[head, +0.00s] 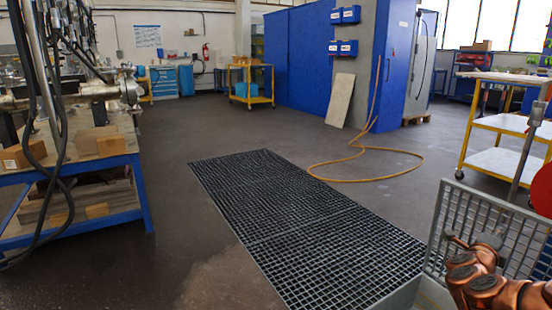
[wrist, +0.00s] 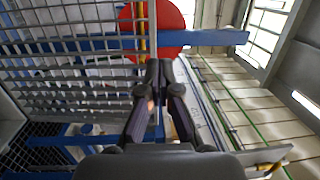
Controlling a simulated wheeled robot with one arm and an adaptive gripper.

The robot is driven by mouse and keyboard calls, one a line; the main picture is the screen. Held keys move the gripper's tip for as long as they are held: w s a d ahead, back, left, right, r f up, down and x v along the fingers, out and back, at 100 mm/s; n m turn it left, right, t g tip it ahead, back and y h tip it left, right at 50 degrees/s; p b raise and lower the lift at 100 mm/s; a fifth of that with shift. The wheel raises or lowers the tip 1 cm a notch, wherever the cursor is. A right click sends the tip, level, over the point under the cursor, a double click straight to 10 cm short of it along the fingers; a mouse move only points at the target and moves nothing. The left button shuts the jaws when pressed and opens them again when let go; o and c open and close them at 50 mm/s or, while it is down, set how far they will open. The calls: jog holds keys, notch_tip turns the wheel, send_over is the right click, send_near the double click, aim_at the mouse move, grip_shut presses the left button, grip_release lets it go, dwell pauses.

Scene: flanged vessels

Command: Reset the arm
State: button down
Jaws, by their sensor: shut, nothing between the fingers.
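My gripper (wrist: 158,70) shows in the wrist view, with its two dark fingers together at the tips and nothing between them. It points at a wire mesh panel (wrist: 75,45) on the left and a red round thing (wrist: 172,14) at the top. I cannot tell how far the fingertips are from either one. The head view does not show the fingers clearly.
In the head view, a mesh panel (head: 490,228) stands close at lower right, near the yellow-framed cart (head: 508,163). A blue-framed bench (head: 140,190) is at left. A floor grating (head: 300,220) and a yellow hose (head: 375,180) lie mid-floor. Open floor lies beyond.

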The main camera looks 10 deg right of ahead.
jog(key=w+a+r+n+t+y+p, duration=0.55)
jog(key=w+a+r, duration=0.3)
jog(key=a, duration=0.25)
jog(key=a+r+n+g+y+p, duration=0.15)
jog(key=a+n+y+p, duration=0.3)
jog(key=a, duration=0.55)
jog(key=a+r+n+y+p, duration=0.3)
jog(key=a+n+y, duration=0.15)
jog(key=a, duration=0.55)
jog(key=a+r+n+g+y+p, duration=0.1)
jog(key=a+r+n+y+p, duration=0.2)
jog(key=a+n, duration=0.5)
jog(key=s+a+r+n+g+y+p, duration=0.1)
jog(key=s+a+n+g+p, duration=0.2)
jog(key=s+a, duration=0.35)
jog(key=s+a+r+n+g+y+p, duration=0.1)
jog(key=s+a+r+g+p, duration=0.15)
jog(key=s+a+p, duration=0.45)
jog(key=s+d+r+n+g+h+p, duration=0.1)
jog(key=s+r+g+p, duration=0.3)
jog(key=s, duration=0.8)
jog(key=s+d+r+n+g+h+p, duration=0.1)
jog(key=s+r+n+g+p, duration=0.1)
jog(key=s, duration=1)
jog(key=shift+s+d+r+n+g+h+p, duration=0.2)
jog(key=shift+r+n+g+h+p, duration=0.15)
jog(key=shift+r+g+p, duration=0.55)
jog(key=shift+a, duration=0.15)
